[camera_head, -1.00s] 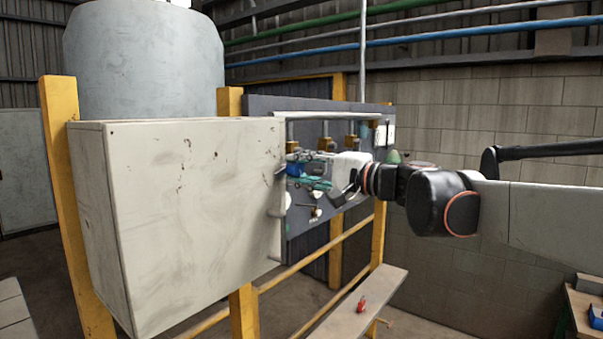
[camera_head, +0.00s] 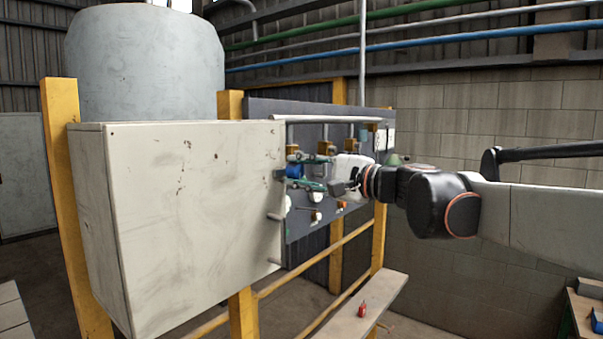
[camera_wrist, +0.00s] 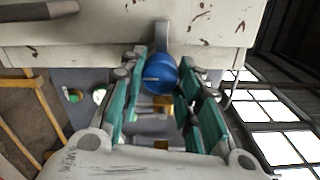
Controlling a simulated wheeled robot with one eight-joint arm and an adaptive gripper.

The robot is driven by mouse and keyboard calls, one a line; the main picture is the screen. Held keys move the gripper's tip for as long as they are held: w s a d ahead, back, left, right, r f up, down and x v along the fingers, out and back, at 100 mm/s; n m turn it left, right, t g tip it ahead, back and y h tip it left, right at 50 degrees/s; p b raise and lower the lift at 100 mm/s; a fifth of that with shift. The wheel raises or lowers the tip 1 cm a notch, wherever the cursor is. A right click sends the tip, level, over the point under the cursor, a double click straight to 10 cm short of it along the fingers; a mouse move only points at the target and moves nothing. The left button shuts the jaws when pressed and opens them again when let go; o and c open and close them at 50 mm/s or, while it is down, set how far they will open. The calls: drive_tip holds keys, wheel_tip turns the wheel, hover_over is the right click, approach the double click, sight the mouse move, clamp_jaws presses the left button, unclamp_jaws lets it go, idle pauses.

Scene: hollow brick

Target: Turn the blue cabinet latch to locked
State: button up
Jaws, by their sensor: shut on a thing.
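The blue cabinet latch (camera_head: 292,170) is a round blue knob at the right edge of the pale cabinet (camera_head: 190,210). In the wrist view, the blue knob (camera_wrist: 161,72) has a pale line on its face and a grey metal piece behind it, against the cabinet's edge. My gripper (camera_head: 297,172) reaches in from the right, and its teal fingers are closed around the knob, one on each side. In the wrist view, my gripper (camera_wrist: 158,78) has its fingertips at the knob's left and right sides. The exact contact points are partly hidden.
A dark panel (camera_head: 345,112) with pipes and brass fittings stands just behind my gripper. Yellow posts (camera_head: 230,105) hold the cabinet. A bench (camera_head: 345,318) with a small red object (camera_head: 362,309) lies below. There is open space under my arm.

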drive_tip(key=o, duration=1.1)
drive_tip(key=shift+d, duration=0.1)
drive_tip(key=shift+c, duration=0.2)
drive_tip(key=v, duration=0.7)
drive_tip(key=shift+s+d, duration=0.15)
drive_tip(key=shift+d, duration=0.05)
drive_tip(key=s+f+n+g+h+b, duration=0.1)
drive_tip(key=s+f+b, duration=0.15)
drive_tip(key=f, duration=0.35)
drive_tip(key=s+a+f+n+h+b, duration=0.1)
drive_tip(key=s+f+b, duration=0.15)
drive_tip(key=f, duration=0.25)
drive_tip(key=s+f+g+h+b, duration=0.1)
drive_tip(key=f+b, duration=0.2)
drive_tip(key=f, duration=0.3)
drive_tip(key=s+d+f+n+h+b, duration=0.2)
drive_tip(key=s+f+b, duration=0.5)
drive_tip(key=f, duration=0.9)
drive_tip(key=s+d+f+n+g+h+b, duration=0.1)
drive_tip(key=s+d+f+n+h+b, duration=0.2)
drive_tip(key=f, duration=1.3)
drive_tip(key=s+d+f+n+h+b, duration=0.3)
drive_tip(key=s+d+f+h+b, duration=0.3)
drive_tip(key=s+d+f+b, duration=0.3)
wheel_tip(320, 180, down, 7)
drive_tip(key=s+b, duration=0.1)
drive_tip(key=b, duration=0.3)
drive_tip(key=shift+s+d+f+g, duration=0.2)
drive_tip(key=shift+s+g, duration=0.1)
drive_tip(key=shift+g, duration=0.1)
